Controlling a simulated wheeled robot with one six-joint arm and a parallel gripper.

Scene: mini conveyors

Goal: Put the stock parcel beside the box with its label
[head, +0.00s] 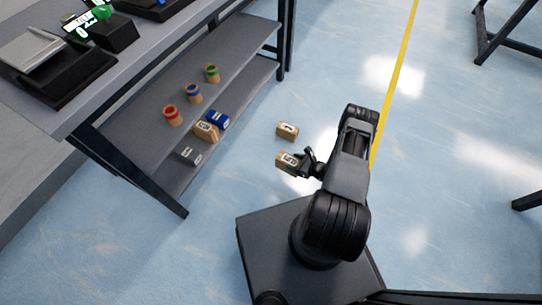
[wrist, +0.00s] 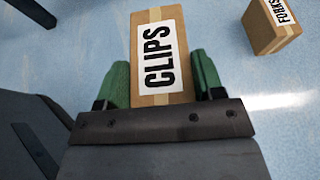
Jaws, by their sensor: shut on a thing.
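My gripper (head: 297,162) is shut on a brown parcel (head: 286,164). In the wrist view its label reads CLIPS, and the parcel (wrist: 160,50) sits between the green finger pads of my gripper (wrist: 160,82). I cannot tell how high it is above the floor. A second brown parcel (head: 287,130) rests on the floor just beyond it. In the wrist view a brown parcel (wrist: 271,27) labelled FORKS is at the upper right, apart from my gripper. On the low shelf are a brown box (head: 206,132), a blue box (head: 218,119) and a dark grey box (head: 187,155), with labels too small to read.
The shelf unit (head: 240,47) stands left of my arm. Red-, blue- and green-topped tubs (head: 173,115) stand on its upper shelf. Black devices (head: 60,75) sit on the bench top. The floor (head: 440,170) to the right is mostly clear, with a yellow line.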

